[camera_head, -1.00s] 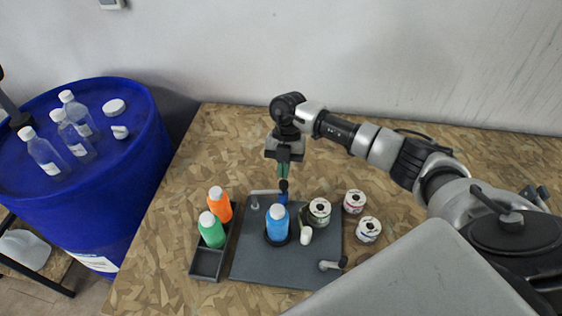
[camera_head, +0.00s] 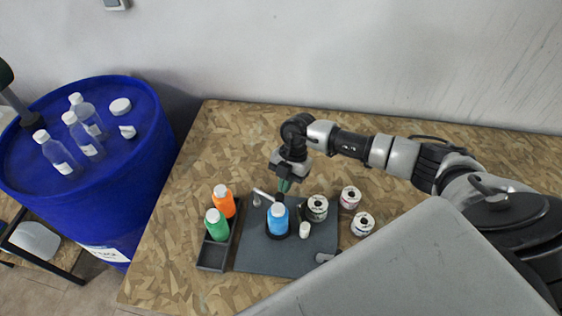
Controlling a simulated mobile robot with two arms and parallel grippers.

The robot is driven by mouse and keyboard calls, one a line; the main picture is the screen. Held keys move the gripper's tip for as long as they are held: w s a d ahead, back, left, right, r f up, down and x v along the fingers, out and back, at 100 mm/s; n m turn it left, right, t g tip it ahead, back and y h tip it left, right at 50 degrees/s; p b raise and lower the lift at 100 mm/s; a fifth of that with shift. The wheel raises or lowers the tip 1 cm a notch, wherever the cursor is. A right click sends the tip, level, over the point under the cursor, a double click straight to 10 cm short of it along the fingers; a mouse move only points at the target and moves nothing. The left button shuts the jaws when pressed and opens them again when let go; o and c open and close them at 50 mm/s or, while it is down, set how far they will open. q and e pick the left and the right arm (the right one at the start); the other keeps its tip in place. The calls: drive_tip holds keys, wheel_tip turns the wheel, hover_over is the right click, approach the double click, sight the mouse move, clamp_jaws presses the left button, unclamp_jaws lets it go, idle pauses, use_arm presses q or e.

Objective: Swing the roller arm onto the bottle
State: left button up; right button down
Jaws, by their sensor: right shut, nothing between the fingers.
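The blue bottle (camera_head: 278,221) with a white cap stands upright in a dark round holder on the grey board (camera_head: 262,258). The light grey roller arm (camera_head: 264,194) runs from a small post at the board's back left toward the bottle's upper back side. Its far end is dark and lies close behind the cap; I cannot tell whether it touches the bottle. My right gripper (camera_head: 284,187) is shut and empty, pointing down just behind the bottle, with its fingertips at the arm's far end.
A dark tray (camera_head: 212,257) holds an orange bottle (camera_head: 223,202) and a green bottle (camera_head: 216,226) left of the board. Label rolls (camera_head: 317,208) stand to the right. A small white cylinder (camera_head: 304,230) is beside the blue bottle. A blue drum (camera_head: 120,185) is at left.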

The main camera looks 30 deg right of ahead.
drive_tip(key=shift+s, duration=0.1)
idle(0.4)
drive_tip(key=w+d+r+b, duration=0.3)
drive_tip(key=d+r, duration=0.4)
drive_tip(key=r, duration=0.2)
drive_tip(key=shift+w+r, duration=0.15)
drive_tip(key=shift+w, duration=0.25)
